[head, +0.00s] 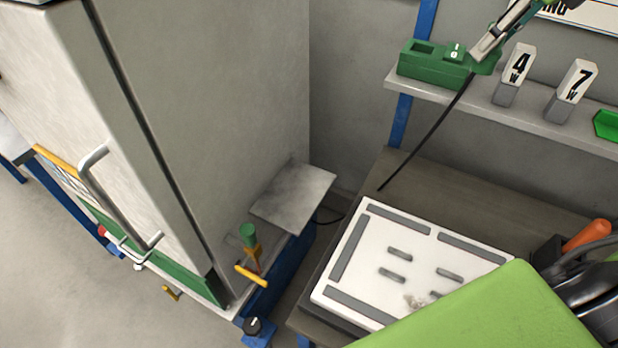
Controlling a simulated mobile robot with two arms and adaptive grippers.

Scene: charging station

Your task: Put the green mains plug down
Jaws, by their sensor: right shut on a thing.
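My right gripper (590,288), black and shiny, is at the lower right, cut off by the picture's edge. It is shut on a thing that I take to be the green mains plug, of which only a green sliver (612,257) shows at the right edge. The plug's shape and its contact with the fingers are hidden. My left gripper is not in view.
A white board (352,237) with grey strips lies on the dark bench (440,192). An orange handle (586,235) stands close beside my right gripper. A shelf (540,124) holds a green block (425,68) and number tags. A large cabinet (215,90) stands left.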

